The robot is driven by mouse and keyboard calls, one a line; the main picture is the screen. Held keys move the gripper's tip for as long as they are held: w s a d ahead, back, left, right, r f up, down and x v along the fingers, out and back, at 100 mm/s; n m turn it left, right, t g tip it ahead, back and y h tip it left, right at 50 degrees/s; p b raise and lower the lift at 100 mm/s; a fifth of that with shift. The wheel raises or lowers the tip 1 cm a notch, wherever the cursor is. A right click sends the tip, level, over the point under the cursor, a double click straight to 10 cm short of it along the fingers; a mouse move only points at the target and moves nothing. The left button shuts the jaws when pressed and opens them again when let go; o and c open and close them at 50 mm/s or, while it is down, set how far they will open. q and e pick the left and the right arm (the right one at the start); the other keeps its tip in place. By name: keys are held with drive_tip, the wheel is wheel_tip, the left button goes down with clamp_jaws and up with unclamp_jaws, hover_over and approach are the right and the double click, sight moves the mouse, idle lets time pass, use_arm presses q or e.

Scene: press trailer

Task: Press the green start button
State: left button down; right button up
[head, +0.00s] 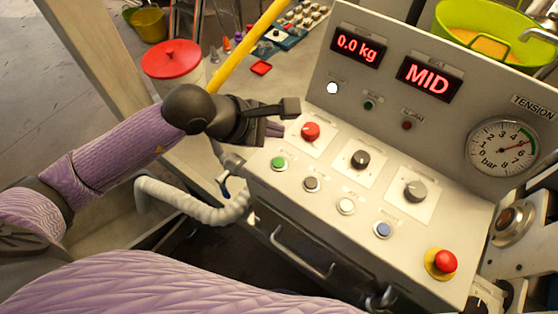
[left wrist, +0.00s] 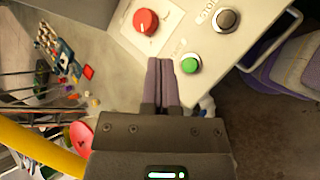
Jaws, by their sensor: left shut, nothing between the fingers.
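The green start button (head: 278,163) is at the left end of the lower row on the sloping control panel (head: 325,205). It also shows in the left wrist view (left wrist: 190,65), just right of my fingertips. My left gripper (head: 280,129) is shut and empty. It is over the panel's left edge, above and behind the green button in the head view and left of the red knob (head: 311,131). In the left wrist view its purple fingers (left wrist: 163,62) lie together; I cannot tell how high they are above the panel. My right gripper is not in view.
Other buttons, such as the brown one (head: 311,184), and knobs sit close by on the panel. A red emergency button (head: 445,261) is at the right. An upright display face (head: 405,95) rises behind. A yellow pole (head: 243,47) and red-lidded tub (head: 172,59) stand left.

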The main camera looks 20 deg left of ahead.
sight(275, 163)
use_arm(q)
wheel_tip(275, 163, down, 7)
drive_tip(key=b, duration=0.4)
drive_tip(key=shift+r+b, duration=0.1)
drive_tip(key=shift+b, duration=0.25)
drive_tip(key=shift+f+b, duration=0.3)
drive_tip(key=shift+r, duration=0.1)
idle(1.0)
drive_tip(key=shift+f+b, duration=0.4)
drive_tip(key=shift+f, duration=0.05)
